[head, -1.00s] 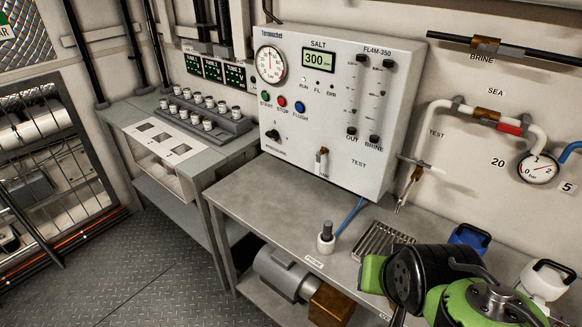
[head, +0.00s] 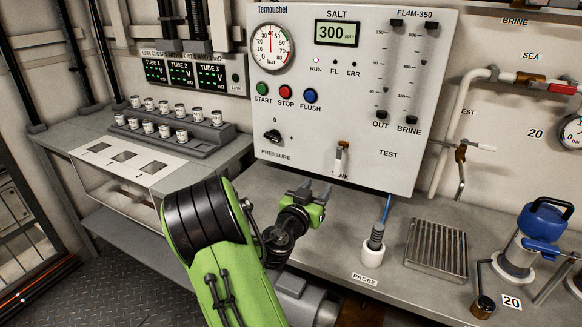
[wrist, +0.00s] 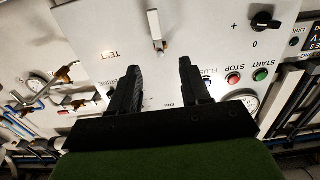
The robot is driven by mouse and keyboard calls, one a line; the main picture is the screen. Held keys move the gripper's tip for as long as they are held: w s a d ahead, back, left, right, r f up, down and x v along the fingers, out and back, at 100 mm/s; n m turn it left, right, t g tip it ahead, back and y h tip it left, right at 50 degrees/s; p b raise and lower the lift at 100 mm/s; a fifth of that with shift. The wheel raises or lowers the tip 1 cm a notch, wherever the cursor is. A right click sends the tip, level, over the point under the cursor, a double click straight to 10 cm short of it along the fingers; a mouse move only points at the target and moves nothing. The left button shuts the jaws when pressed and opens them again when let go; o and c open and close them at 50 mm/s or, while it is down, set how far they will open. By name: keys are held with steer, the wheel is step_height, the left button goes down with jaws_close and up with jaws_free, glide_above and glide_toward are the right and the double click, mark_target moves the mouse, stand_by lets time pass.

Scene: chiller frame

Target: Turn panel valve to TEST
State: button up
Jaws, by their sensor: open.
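The panel valve (head: 342,157) is on the lower part of the white panel (head: 437,100). It has a copper-brown top and a pale lever hanging downward over the partly covered TANK label. The TEST label (head: 388,154) is to its right. In the wrist view, which is upside down, the valve (wrist: 155,30) is beyond the fingertips, and TEST (wrist: 110,54) is to its lower left. My gripper (head: 308,188) is below and left of the valve, apart from it. In the wrist view my gripper (wrist: 160,68) has its two black fingers apart with nothing between them.
A pressure knob (head: 272,136) and push buttons (head: 286,92) are on the panel left of the valve. A probe in a white holder (head: 373,252), a drain tray (head: 437,248) and a blue-topped container (head: 530,240) stand on the bench. The panel face around the valve is clear.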

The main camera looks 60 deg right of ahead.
mark_target(338, 162)
steer(key=d+p, duration=0.1)
steer(key=d, duration=0.4)
steer(key=w+d+p, duration=0.1)
steer(key=d, duration=0.4)
steer(key=w+d+p, duration=0.1)
steer(key=d+p, duration=0.1)
steer(key=d, duration=0.3)
steer(key=shift+d+r, duration=0.15)
steer(key=shift+d, duration=0.2)
steer(key=shift+c, duration=0.2)
jaws_close()
